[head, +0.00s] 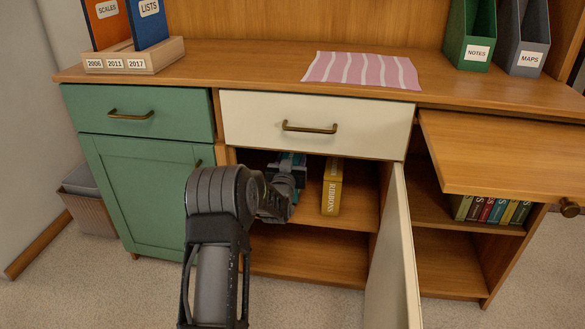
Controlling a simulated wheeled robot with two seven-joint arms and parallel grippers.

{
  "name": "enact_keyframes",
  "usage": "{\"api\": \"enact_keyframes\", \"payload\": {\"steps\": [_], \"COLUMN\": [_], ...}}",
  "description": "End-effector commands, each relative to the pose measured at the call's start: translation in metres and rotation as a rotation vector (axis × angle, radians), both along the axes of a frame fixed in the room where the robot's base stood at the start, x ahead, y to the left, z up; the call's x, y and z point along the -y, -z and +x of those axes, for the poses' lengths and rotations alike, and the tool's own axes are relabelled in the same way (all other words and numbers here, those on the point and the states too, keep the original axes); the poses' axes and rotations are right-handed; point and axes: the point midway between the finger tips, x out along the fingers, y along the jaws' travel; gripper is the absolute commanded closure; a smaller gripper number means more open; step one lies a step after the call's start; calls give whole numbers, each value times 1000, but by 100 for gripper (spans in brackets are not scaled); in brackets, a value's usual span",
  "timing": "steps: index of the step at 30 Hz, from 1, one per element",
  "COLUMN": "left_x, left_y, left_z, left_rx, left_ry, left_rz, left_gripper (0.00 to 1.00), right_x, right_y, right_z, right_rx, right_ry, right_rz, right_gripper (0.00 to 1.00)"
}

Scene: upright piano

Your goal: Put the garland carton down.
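One arm of mine, taken as the left, comes up from the bottom and reaches into the open cupboard below the cream drawer. Its gripper (288,174) is at the upper shelf (358,208), mostly hidden behind my wrist. A teal box-like thing (293,158), possibly the garland carton, shows at the fingers. No label on it can be read. Whether the fingers are closed on it, and whether it touches the shelf, I cannot tell. My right gripper is not in view.
A yellow RIBBONS carton (332,187) stands just right of the gripper on the same shelf. The cream door (394,255) hangs open at the right. The lower shelf (310,252) looks empty. The cream drawer (318,122) above is shut. A wooden leaf (505,155) juts out at right.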

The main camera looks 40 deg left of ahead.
Motion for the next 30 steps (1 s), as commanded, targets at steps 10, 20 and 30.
{"api": "enact_keyframes", "payload": {"steps": [10, 20, 30], "left_x": [-1, 0, 0], "left_y": [35, 38, 38], "left_z": [1, 1, 0], "left_rx": [3, 0, 0], "left_ry": [0, 0, 0], "left_rz": [1, 0, 0], "left_gripper": [100, 49, 28], "right_x": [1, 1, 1], "right_y": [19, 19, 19], "right_z": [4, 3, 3], "right_rx": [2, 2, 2], "right_ry": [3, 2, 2], "right_rz": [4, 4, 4], "right_gripper": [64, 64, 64]}}
